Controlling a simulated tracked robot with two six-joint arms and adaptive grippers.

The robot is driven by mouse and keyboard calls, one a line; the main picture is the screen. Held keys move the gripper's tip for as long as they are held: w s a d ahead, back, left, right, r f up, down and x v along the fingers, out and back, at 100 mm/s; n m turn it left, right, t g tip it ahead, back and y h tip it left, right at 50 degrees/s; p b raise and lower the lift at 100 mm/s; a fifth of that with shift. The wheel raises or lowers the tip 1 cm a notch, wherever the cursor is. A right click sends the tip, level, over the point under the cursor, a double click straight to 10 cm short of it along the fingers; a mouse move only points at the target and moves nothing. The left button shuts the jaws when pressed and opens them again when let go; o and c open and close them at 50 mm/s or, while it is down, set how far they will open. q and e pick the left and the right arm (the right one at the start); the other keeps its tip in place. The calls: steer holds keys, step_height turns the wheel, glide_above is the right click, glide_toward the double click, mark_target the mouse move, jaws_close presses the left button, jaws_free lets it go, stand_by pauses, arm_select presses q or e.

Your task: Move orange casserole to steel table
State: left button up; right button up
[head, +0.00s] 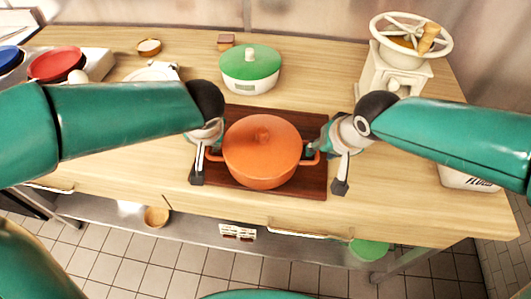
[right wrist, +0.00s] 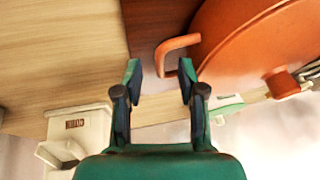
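The orange casserole (head: 262,152), lidded and with two side handles, sits upright on a dark brown board (head: 236,112) on the wooden counter. My left gripper (head: 207,160) is at its left handle, with its fingers apart; whether it touches the handle is unclear. My right gripper (head: 327,166) is open beside the right handle. In the right wrist view, the casserole (right wrist: 243,32) fills the upper right. Its handle (right wrist: 172,46) lies just beyond the open right gripper (right wrist: 160,72), closer to the right finger, with nothing gripped. No separate steel table can be made out.
A green-lidded pot (head: 250,63) stands behind the casserole. A cream grinder with a wheel (head: 398,65) stands at back right, and a flour container (head: 467,179) is beneath my right arm. A red plate (head: 55,63) is at far left. A metal shelf (head: 200,225) runs below the counter.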

mark_target(317, 154)
arm_select(q)
steer(key=shift+x, duration=1.95)
arm_select(e)
steer(key=shift+x, duration=1.95)
arm_select(q)
jaws_close()
arm_select(e)
steer(key=c, duration=0.5)
jaws_close()
arm_select(q)
steer(key=shift+r, duration=0.1)
arm_select(e)
steer(key=shift+r, duration=0.1)
